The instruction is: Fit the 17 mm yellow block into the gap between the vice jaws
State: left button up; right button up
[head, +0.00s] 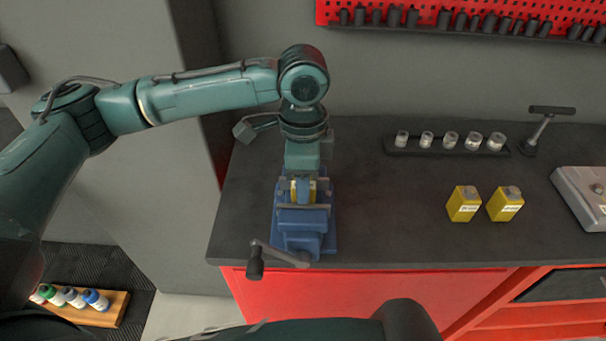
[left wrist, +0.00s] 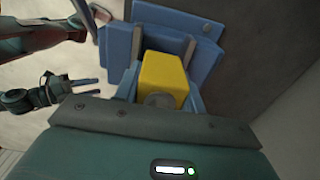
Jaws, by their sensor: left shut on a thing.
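A yellow block (left wrist: 163,72) with a round grey knob is held between the fingers of my left gripper (left wrist: 162,95). In the head view, my left gripper (head: 303,186) points down over the blue vice (head: 304,222), and a little yellow shows there. The vice also shows in the left wrist view (left wrist: 203,65), with its grey-faced jaws on either side of the block's far end. How deep the block sits between the jaws is hidden. My right gripper (left wrist: 88,87) shows in the left wrist view, with its fingers apart and empty, away from the vice.
Two more yellow blocks (head: 464,204) (head: 506,204) stand on the dark bench (head: 390,230) to the right. Behind them is a rack of metal cylinders (head: 450,142). The vice handle (head: 257,262) hangs over the front edge. The bench between vice and blocks is clear.

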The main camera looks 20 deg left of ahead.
pick_arm(q)
jog(key=shift+s+f, duration=0.1)
jog(key=shift+f, duration=0.1)
jog(key=o, duration=1.4)
jog(key=shift+f, duration=0.1)
jog(key=shift+s, duration=0.1)
jog(key=shift+c, duration=0.4)
jog(key=shift+o, duration=1.4)
jog(key=shift+r, duration=0.2)
jog(key=shift+r+p, duration=0.85)
jog(key=shift+r, duration=2.7)
